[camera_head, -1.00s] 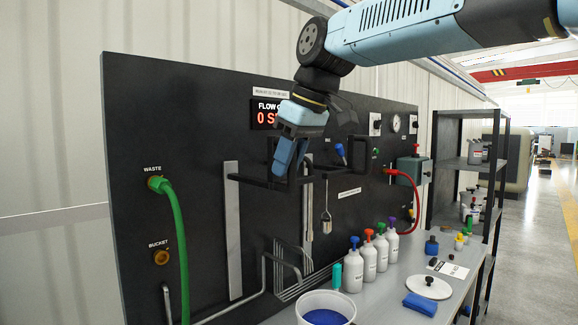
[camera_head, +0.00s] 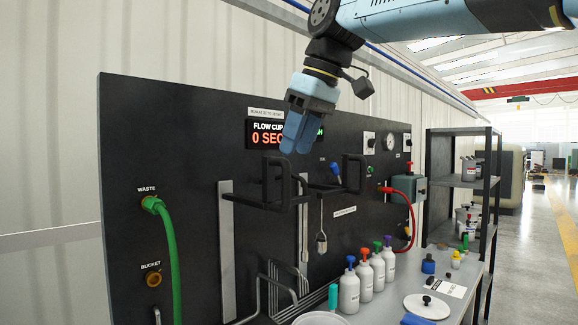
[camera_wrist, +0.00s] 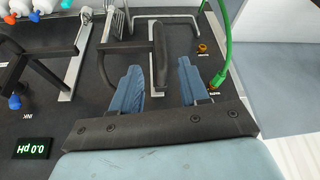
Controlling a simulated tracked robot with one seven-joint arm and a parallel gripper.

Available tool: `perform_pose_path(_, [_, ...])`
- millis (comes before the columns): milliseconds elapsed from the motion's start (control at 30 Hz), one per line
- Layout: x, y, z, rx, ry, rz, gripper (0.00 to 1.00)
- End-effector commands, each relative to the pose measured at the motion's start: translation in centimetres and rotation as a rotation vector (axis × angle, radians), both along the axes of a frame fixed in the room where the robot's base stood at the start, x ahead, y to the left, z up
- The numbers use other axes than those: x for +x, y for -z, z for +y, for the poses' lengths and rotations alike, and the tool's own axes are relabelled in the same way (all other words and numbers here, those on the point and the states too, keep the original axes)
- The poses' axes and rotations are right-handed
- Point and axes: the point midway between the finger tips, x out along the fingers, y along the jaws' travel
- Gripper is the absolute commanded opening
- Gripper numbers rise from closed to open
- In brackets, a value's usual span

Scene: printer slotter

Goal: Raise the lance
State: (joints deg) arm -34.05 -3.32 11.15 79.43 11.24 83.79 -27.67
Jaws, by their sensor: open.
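I cannot tell for certain which part is the lance. A black bracket with upright handle bars (camera_head: 268,199) stands out from the dark panel at a grey vertical rail (camera_head: 227,255), and bent metal tubes (camera_head: 272,291) show low beneath it. My gripper (camera_head: 297,147) is open and empty, pointing down above the bracket in the head view. In the wrist view, its two blue fingers (camera_wrist: 160,84) appear on either side of a black bar (camera_wrist: 158,50). I see no contact, and the depth between them is unclear. The bracket's far side is partly hidden.
A green hose (camera_head: 172,250) hangs from the waste port at left. Several white bottles (camera_head: 349,291) with coloured tops stand on the bench below. A red hose (camera_head: 409,208) and a dark shelf (camera_head: 462,185) are at right. The aisle at far right is clear.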

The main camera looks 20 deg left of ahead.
Motion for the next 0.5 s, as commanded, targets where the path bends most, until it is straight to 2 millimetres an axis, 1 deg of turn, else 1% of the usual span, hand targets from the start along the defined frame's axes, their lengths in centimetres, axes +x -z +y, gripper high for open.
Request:
perform_pose_path(33, [0.0,-1.0,-0.3,0.002,0.002,-0.002,0.44])
perform_pose_path(200, [-0.3,-3.2,-1.2,0.003,0.000,-0.002,0.44])
perform_pose_path(333, [-0.4,-4.2,-1.6,0.002,0.000,-0.001,0.44])
perform_pose_path(500, [-0.5,-4.7,-1.9,0.001,0.000,0.000,0.44])
